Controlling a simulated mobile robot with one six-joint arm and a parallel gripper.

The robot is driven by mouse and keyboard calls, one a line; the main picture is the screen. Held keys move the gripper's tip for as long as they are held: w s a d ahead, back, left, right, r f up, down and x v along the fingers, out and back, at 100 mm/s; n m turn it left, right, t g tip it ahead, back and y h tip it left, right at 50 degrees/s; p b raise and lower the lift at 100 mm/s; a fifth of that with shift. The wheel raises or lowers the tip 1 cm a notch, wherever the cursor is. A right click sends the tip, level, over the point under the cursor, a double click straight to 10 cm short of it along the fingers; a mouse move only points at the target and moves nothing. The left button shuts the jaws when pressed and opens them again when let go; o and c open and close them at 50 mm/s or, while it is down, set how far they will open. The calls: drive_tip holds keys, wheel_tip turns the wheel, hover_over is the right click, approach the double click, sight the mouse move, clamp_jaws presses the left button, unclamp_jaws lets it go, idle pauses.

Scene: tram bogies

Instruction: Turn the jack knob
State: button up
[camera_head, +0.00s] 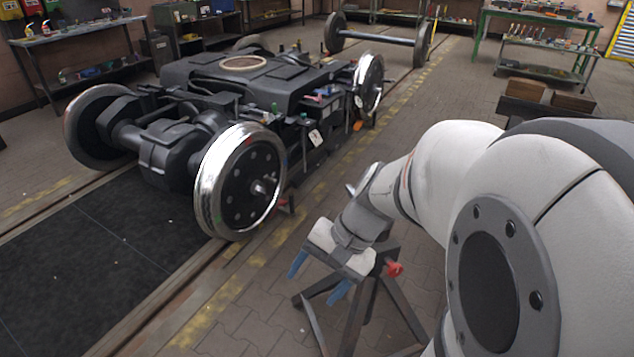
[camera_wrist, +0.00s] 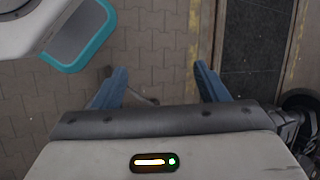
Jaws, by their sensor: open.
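The jack is a dark stand with splayed legs (camera_head: 364,316) on the paved floor, right of the bogie. Its red knob (camera_head: 394,268) sticks out near the top on the right side. My gripper (camera_head: 318,278) is open and empty, its two blue fingers pointing down and left. In the head view it overlaps the top of the stand, with the knob just right of the gripper body; I cannot tell the depth between them. In the wrist view the blue fingers (camera_wrist: 160,85) are apart with paving between them. The knob is not visible there.
A dark bogie (camera_head: 245,80) with bright-rimmed wheels stands on the rails at left; its near wheel (camera_head: 240,182) is closest to the gripper. A loose wheelset (camera_head: 378,38) lies behind. A green workbench (camera_head: 535,45) stands at back right. Paving between rail and stand is clear.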

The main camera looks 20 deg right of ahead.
drive_tip(key=w+d+f+m+t+y+b, duration=0.2)
drive_tip(key=w+f+m+b, duration=0.15)
drive_tip(key=f, duration=0.25)
drive_tip(key=w+d+f+m+t+y+b, duration=0.1)
drive_tip(key=w+f+m+y+b, duration=0.25)
drive_tip(key=f+b, duration=0.2)
drive_tip(key=m+t+h+b, duration=1.1)
drive_tip(key=m+t+b, duration=0.4)
drive_tip(key=m, duration=0.6)
approach(397, 271)
drive_tip(key=w, duration=0.4)
drive_tip(key=shift+g, duration=0.3)
drive_tip(key=w+b, duration=0.2)
drive_tip(key=w, duration=0.4)
drive_tip(key=shift+w+a+r, duration=0.1)
drive_tip(key=shift+w+r, duration=0.05)
drive_tip(key=shift+w, duration=0.25)
